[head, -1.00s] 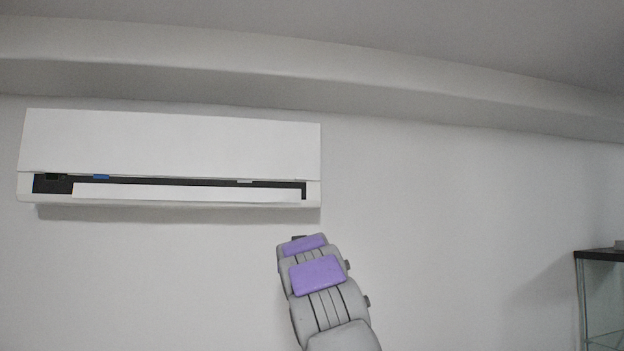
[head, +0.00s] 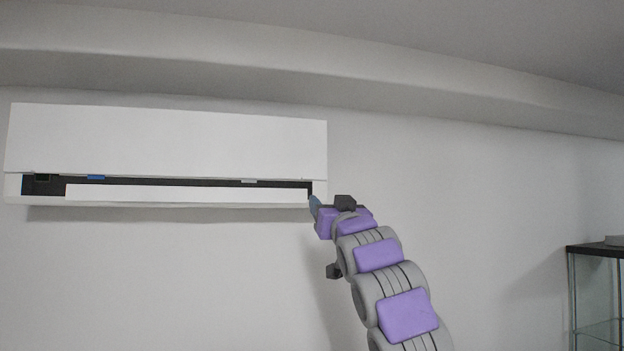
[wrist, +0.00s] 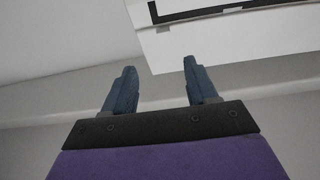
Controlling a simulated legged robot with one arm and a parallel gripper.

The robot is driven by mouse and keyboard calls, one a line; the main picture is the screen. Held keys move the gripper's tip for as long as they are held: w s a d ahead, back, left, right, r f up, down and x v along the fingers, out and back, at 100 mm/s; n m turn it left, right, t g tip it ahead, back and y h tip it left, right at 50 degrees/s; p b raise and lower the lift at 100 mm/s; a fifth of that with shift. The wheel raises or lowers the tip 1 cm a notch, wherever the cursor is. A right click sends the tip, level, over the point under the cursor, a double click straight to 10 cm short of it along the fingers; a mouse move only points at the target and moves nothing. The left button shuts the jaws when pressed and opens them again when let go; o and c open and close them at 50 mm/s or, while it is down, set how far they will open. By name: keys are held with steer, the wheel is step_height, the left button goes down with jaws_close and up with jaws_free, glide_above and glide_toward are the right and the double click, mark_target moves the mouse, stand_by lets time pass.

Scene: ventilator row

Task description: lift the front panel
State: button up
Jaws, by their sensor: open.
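The white front panel (head: 165,140) of the wall unit hangs down over its upper body, above a dark outlet slot. In the wrist view part of the white unit (wrist: 235,40) shows at the upper right, with the dark slot at the top edge. My gripper (head: 315,206) is at the lower right corner of the unit in the head view; whether it touches cannot be told. In the wrist view its two blue-grey fingers (wrist: 158,80) are apart with nothing between them.
A white louver (head: 185,194) lies along the slot, with a small blue piece (head: 96,177) at the left. A dark-topped glass cabinet (head: 595,252) stands at the far right. A ceiling ledge (head: 300,90) runs above the unit. The wall between unit and cabinet is bare.

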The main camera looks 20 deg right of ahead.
steer(key=p, duration=1)
glide_toward(308, 179)
steer(key=w, duration=0.2)
steer(key=p+x, duration=0.1)
steer(key=x, duration=0.1)
steer(key=p+x, duration=0.1)
steer(key=x, duration=0.1)
steer(key=shift+s+d+r+p, duration=0.1)
steer(key=shift+r+p, duration=0.2)
steer(key=shift+r, duration=0.05)
steer(key=shift+w+r, duration=0.1)
steer(key=shift+w, duration=0.5)
steer(key=shift+w+r, duration=0.25)
steer(key=shift+w, duration=0.05)
steer(key=shift+w+p, duration=0.3)
jaws_close()
